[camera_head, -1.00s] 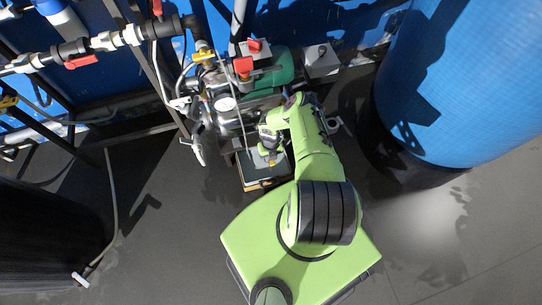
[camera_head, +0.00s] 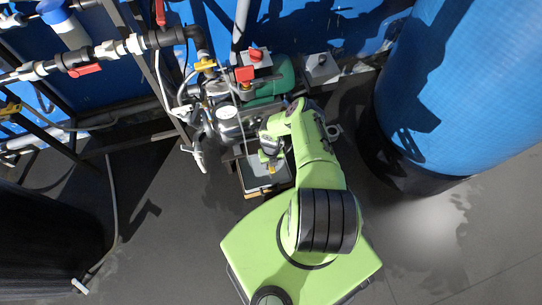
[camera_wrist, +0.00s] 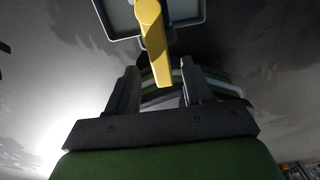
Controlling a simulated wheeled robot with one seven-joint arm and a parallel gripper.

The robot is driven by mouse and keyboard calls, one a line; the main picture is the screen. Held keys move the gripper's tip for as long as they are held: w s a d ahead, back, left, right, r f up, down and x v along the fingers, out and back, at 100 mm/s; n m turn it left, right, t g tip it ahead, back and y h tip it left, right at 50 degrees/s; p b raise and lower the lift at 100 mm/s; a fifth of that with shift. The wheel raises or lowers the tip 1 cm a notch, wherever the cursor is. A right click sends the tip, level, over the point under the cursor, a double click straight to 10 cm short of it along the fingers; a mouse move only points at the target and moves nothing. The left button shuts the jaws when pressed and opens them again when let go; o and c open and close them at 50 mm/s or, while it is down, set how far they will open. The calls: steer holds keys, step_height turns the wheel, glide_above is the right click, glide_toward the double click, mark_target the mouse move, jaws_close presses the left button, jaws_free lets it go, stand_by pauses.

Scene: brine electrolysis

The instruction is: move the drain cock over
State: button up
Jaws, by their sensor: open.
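The drain cock (camera_wrist: 153,40) shows in the wrist view as a yellow lever hanging in front of a shallow grey tray (camera_wrist: 197,14). In the head view the yellow lever (camera_head: 271,169) is a small spot over the tray. My gripper (camera_wrist: 160,72) is open, with one dark finger on each side of the lever's lower end in the wrist view. I cannot tell whether the lever is between the fingers in depth or touches either one. In the head view my gripper (camera_head: 270,153) is just above the lever, beside the pump. The cock's body is mostly hidden.
A metal pump with a green motor (camera_head: 270,82) stands behind my gripper. Pipes with red and yellow handles (camera_head: 85,69) run at upper left. A large blue tank (camera_head: 465,85) stands right, a black drum (camera_head: 45,240) left. The grey floor (camera_head: 165,235) between is mostly clear.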

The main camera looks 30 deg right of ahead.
step_height(320, 180, up, 15)
steer(key=p, duration=0.6)
steer(key=shift+f, duration=0.2)
steer(key=shift+s+f, duration=0.1)
